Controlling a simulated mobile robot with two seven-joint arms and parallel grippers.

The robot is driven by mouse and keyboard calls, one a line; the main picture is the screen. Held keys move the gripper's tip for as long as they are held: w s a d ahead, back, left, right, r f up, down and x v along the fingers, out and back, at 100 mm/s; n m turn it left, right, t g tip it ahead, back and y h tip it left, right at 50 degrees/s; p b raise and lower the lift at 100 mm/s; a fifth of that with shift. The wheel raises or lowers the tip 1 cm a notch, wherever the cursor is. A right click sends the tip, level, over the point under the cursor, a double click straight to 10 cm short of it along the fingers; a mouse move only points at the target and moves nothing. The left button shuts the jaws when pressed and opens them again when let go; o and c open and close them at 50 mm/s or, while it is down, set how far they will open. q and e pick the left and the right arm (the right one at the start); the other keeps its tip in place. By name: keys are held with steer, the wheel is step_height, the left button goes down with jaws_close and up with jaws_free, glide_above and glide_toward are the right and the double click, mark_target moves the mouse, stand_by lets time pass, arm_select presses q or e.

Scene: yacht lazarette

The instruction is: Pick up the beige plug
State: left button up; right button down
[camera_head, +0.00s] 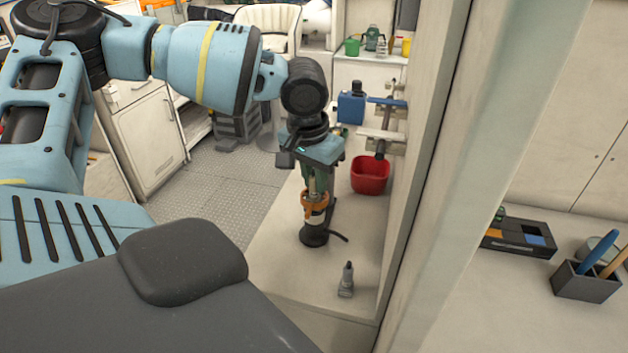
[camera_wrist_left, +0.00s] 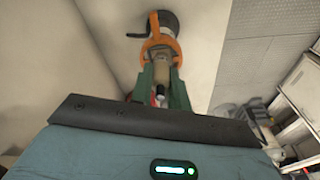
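A beige piece that looks like the plug (camera_wrist_left: 161,66) sits between the green fingers of my left gripper (camera_wrist_left: 161,78) in the left wrist view. An orange bracket (camera_wrist_left: 156,42) and a dark round base (camera_wrist_left: 164,22) are just beyond it. In the head view my left gripper (camera_head: 317,180) points down over the upright holder with its orange part (camera_head: 315,204) and black base (camera_head: 314,236). The fingers flank the beige piece closely; I cannot tell whether they press on it. The plug is largely hidden in the head view. My right gripper is not in view.
A small grey tool (camera_head: 346,281) stands nearer on the pale bench. A red bin (camera_head: 370,175) and a blue container (camera_head: 351,106) are behind the holder. A wall panel (camera_head: 415,180) bounds the bench at right. A black pen box (camera_head: 584,281) is beyond it.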

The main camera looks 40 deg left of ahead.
mark_target(312, 175)
arm_select(q)
jaws_close()
steer(key=shift+r, duration=0.1)
steer(key=shift+r, duration=0.75)
steer(key=shift+a+r, duration=0.25)
steer(key=shift+r, duration=0.8)
steer(key=s+a+r, duration=0.1)
steer(key=s+a, duration=0.3)
steer(key=a, duration=1.1)
steer(key=shift+r+p, duration=0.15)
steer(key=shift+p, duration=0.15)
steer(key=shift+s, duration=0.1)
